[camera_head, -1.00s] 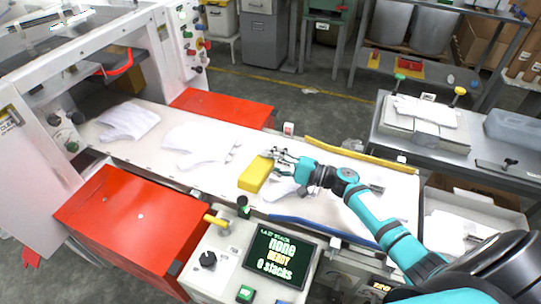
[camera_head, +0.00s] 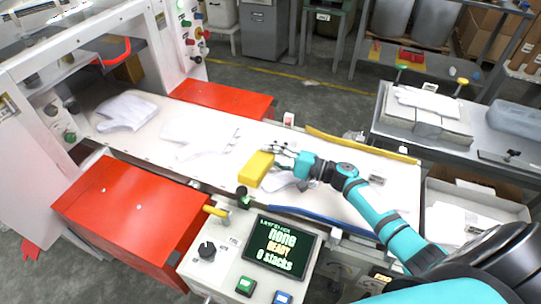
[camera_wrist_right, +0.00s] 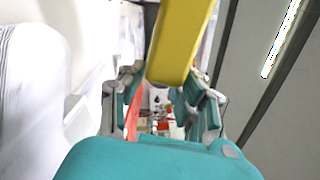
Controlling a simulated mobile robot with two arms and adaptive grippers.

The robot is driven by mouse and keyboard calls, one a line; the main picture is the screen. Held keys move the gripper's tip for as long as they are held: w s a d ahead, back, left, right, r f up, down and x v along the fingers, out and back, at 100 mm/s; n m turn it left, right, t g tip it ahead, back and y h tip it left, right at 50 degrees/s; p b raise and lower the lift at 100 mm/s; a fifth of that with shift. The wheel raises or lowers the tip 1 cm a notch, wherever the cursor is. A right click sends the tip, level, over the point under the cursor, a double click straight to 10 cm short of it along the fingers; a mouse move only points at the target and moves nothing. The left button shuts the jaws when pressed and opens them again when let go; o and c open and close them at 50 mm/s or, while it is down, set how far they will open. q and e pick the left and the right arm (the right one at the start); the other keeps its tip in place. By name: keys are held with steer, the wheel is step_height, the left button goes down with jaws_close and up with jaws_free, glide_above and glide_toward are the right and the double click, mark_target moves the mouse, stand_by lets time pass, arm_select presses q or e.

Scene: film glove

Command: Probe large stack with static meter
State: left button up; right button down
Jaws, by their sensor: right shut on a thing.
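My right gripper (camera_head: 283,154) is shut on a yellow block-shaped device (camera_head: 256,169), which looks like the static meter. It holds the device over the white worktable (camera_head: 330,153). In the right wrist view the yellow device (camera_wrist_right: 178,42) sticks out between the fingers (camera_wrist_right: 160,95). White film stacks lie on the table: one at the far left (camera_head: 127,112), one in the middle (camera_head: 183,138), and one partly hidden below my right gripper (camera_head: 284,181). I cannot tell which is the large one, or whether the device touches a stack. My left gripper is not in view.
A control box with a screen (camera_head: 281,246) reading "none", "READY" and "0 stacks" stands at the front. Red panels (camera_head: 135,213) flank the table. A yellow bar (camera_head: 362,147) and a blue bar (camera_head: 325,223) run along its edges. A grey side bench (camera_head: 480,145) stands right.

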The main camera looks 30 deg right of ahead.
steer(key=shift+r+p, duration=1.65)
steer(key=shift+r, duration=1.25)
